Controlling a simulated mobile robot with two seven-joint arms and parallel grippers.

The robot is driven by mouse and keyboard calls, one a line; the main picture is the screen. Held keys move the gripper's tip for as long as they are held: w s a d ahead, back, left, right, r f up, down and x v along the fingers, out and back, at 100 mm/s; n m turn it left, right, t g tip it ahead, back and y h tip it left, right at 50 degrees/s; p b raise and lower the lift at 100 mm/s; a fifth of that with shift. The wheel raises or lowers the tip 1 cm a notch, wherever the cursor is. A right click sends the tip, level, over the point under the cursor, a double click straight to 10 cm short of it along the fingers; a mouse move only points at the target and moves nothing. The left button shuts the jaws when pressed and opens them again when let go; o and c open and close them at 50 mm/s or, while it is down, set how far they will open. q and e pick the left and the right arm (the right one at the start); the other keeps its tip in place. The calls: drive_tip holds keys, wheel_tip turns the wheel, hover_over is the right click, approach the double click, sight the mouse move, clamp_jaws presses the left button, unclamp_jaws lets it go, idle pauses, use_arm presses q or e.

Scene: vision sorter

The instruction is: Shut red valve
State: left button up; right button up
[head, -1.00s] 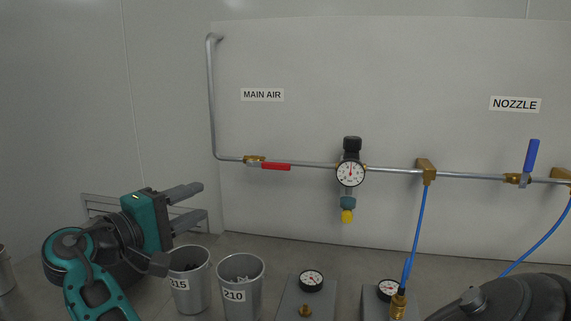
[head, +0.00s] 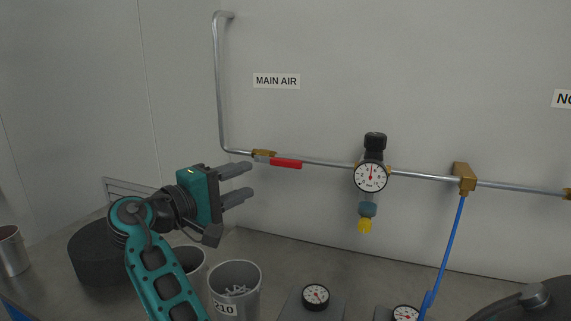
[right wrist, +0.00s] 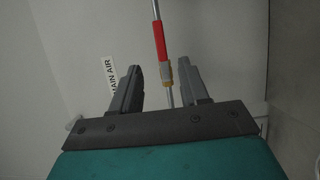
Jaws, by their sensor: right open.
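The red valve handle (head: 286,163) lies along the metal pipe, to the right of its brass valve body (head: 264,155), under the MAIN AIR label. My right gripper (head: 250,180) is open and empty, below and left of the handle in the head view, with its fingers pointing right. In the right wrist view the red handle (right wrist: 159,40) and brass body (right wrist: 168,72) show beyond and between the open fingers (right wrist: 159,68), apart from them. My left gripper is not in view.
A pressure gauge regulator (head: 370,177) sits on the pipe right of the valve. A brass fitting (head: 464,177) with a blue hose (head: 451,240) is further right. Metal cups (head: 236,272) and small gauges (head: 316,295) stand on the counter below. The wall around the handle is clear.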

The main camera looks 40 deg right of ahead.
sight(285, 164)
drive_tip(key=d, duration=0.7)
drive_tip(key=w+d+p, duration=0.1)
drive_tip(key=d, duration=0.3)
drive_tip(key=shift+d, duration=0.3)
clamp_jaws()
